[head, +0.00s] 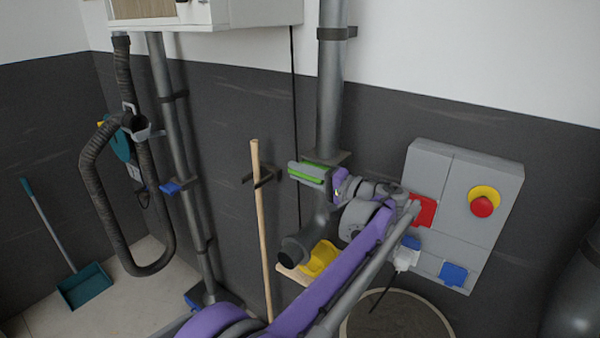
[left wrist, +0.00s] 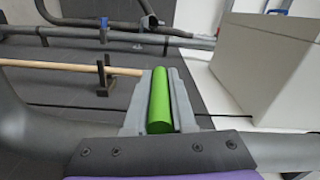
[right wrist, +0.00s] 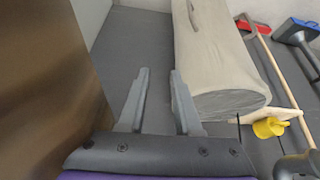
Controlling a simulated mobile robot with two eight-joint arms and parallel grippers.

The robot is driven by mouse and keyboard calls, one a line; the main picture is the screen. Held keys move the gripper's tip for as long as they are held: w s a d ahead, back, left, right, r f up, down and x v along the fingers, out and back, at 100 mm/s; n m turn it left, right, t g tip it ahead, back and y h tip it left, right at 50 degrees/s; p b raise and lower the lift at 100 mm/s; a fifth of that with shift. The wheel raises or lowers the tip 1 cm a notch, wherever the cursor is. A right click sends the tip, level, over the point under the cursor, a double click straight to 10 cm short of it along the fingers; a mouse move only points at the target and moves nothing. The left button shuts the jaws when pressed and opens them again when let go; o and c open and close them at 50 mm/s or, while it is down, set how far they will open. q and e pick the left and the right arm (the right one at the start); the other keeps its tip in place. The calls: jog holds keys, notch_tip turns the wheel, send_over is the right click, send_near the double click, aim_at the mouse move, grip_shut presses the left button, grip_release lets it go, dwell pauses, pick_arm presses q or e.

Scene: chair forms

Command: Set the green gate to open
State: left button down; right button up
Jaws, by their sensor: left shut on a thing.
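The green gate's handle (head: 306,178) sticks out to the left of the thick grey vertical pipe (head: 331,95), by a flat collar. My left gripper (head: 304,171) is shut on this handle, with a grey finger on either side. In the left wrist view the green handle (left wrist: 160,100) lies lengthwise between the two fingers. The gate's plate inside the pipe is hidden. My right gripper (right wrist: 160,75) shows only in the right wrist view; it is open and empty.
A grey box (head: 448,190) with a red and yellow button is on the wall right of my left arm. A wooden pole (head: 259,215) stands left of the gate. A yellow scoop (head: 318,259) is below. A pale bag (right wrist: 225,55) is near my right gripper.

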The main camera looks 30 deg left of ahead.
dwell(0.8)
pick_arm(q)
jog(key=s, duration=0.5)
jog(key=shift+s+a, duration=0.15)
jog(key=shift+a, duration=0.05)
jog(key=c, duration=1)
grip_release()
jog(key=shift+o, duration=1.2)
jog(key=shift+s, duration=0.2)
jog(key=shift+w+d, duration=0.1)
jog(key=shift+w, duration=0.05)
